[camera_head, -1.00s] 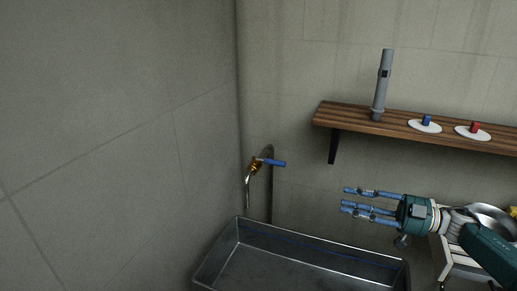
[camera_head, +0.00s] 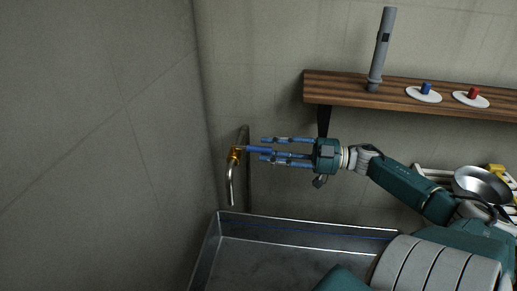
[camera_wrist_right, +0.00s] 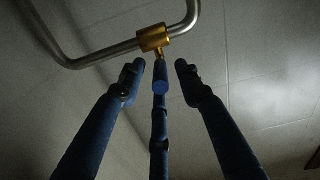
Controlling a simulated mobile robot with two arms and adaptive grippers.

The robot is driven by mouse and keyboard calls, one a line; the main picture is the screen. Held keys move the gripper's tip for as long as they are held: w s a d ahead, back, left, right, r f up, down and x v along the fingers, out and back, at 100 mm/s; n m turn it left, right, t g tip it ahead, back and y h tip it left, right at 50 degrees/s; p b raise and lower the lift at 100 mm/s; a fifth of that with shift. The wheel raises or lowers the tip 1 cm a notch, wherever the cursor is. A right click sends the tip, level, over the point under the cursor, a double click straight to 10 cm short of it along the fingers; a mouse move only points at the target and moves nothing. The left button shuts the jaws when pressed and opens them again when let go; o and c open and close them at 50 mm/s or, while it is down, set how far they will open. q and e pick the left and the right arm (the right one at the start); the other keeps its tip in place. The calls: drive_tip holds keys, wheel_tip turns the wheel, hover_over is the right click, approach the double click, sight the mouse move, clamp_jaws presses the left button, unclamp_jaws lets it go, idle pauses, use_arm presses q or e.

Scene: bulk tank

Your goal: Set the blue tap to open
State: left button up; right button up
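The tap sits on a pipe by the wall corner, with a brass body (camera_head: 235,154), a bent metal spout (camera_head: 230,185) and a blue handle (camera_head: 257,149) pointing right, roughly level. In the wrist view the right gripper (camera_wrist_right: 159,75) has a finger on either side, apart from the handle, and one below; contact there cannot be told. My left gripper is out of view.
A metal trough (camera_head: 300,232) stands below the tap. A wooden shelf (camera_head: 350,90) above my right arm holds a grey cylinder (camera_head: 381,50), a blue knob (camera_head: 426,88) and a red knob (camera_head: 474,93). A metal bowl (camera_head: 482,185) is at the right.

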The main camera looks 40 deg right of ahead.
sight(259, 150)
drive_tip(key=x, duration=0.3)
drive_tip(key=shift+w, duration=0.15)
drive_tip(key=shift+a, duration=0.1)
drive_tip(key=c, duration=0.8)
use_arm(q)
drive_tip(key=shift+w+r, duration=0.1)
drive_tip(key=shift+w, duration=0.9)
use_arm(e)
clamp_jaws()
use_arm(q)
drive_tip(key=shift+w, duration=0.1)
